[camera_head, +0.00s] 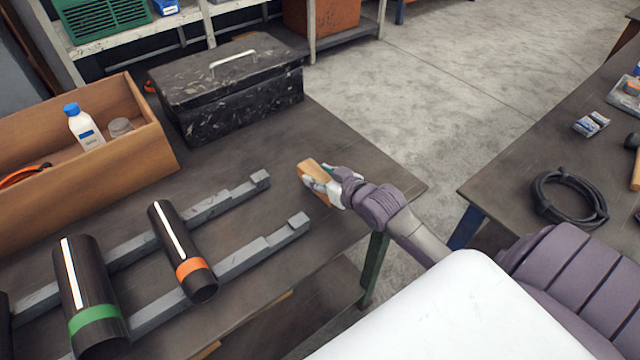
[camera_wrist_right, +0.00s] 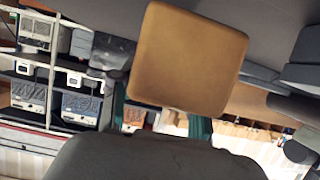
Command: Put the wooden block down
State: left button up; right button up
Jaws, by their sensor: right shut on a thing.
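The wooden block (camera_head: 311,176) is at the right end of the dark workbench (camera_head: 235,215), in the head view. My right gripper (camera_head: 322,184) is shut on it. The block also fills the upper middle of the right wrist view (camera_wrist_right: 188,58), with a flat tan face toward the camera. The gripper's fingers cover part of the block in the head view. I cannot tell whether the block touches the bench top or is held just above it. My left gripper is not in view.
Two grey rails (camera_head: 250,250) carry dark pipes, one with an orange band (camera_head: 178,245) and one with a green band (camera_head: 88,290). A black toolbox (camera_head: 228,90) and a wooden crate (camera_head: 160,140) stand behind. Bench top around the block is clear.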

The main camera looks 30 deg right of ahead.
notch_tip(320, 180, down, 2)
jog(key=shift+f, duration=0.55)
jog(key=shift+f, duration=0.15)
jog(key=o, duration=1.2)
jog(key=shift+r, duration=0.2)
jog(key=shift+s, duration=0.4)
jog(key=v, duration=1.1)
jog(key=shift+s+r+b, duration=0.1)
jog(key=shift+s+b, duration=0.05)
jog(key=shift+b, duration=0.15)
